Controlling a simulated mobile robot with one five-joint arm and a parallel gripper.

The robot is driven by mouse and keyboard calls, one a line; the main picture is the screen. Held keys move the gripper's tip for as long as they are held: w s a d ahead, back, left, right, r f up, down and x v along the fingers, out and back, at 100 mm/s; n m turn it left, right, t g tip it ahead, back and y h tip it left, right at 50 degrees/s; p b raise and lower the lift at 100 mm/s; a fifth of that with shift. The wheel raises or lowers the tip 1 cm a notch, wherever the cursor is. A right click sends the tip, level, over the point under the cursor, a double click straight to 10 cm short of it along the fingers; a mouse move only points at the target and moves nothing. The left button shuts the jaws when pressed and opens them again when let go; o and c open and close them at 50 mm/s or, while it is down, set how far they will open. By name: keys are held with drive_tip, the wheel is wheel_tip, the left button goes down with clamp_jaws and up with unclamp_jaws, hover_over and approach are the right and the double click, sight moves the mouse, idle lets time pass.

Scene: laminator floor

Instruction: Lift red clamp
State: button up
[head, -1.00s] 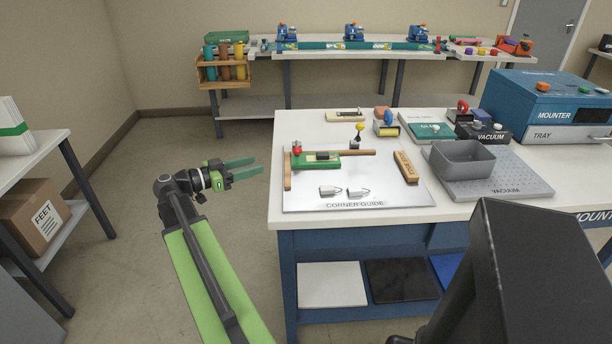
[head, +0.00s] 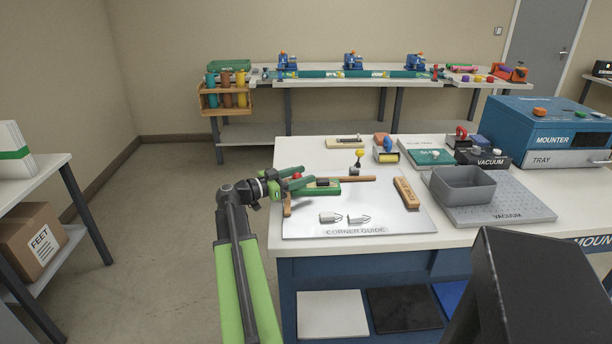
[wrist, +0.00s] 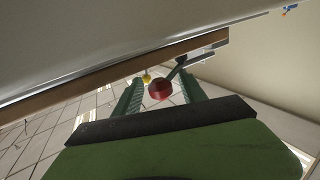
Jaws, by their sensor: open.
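The red clamp, seen as a red round knob (head: 297,175), is at the left end of the corner guide board (head: 340,222) on the near bench. It is partly covered by my gripper (head: 304,176) in the head view. In the wrist view the red knob (wrist: 160,90) shows between the two green fingers of my gripper (wrist: 160,80), with space on both sides. My gripper is open and not closed on anything. The lower part of the clamp is hidden.
A wooden block (head: 406,193) and two small metal pieces lie on the board. A grey bin (head: 463,186) stands to the right.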

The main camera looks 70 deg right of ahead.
drive_tip(key=shift+x, duration=0.9)
drive_tip(key=shift+f, duration=0.1)
clamp_jaws()
drive_tip(key=shift+s+f, duration=0.1)
drive_tip(key=shift+s, duration=0.05)
idle(0.4)
drive_tip(key=shift+a, duration=0.25)
drive_tip(key=shift+d, duration=0.15)
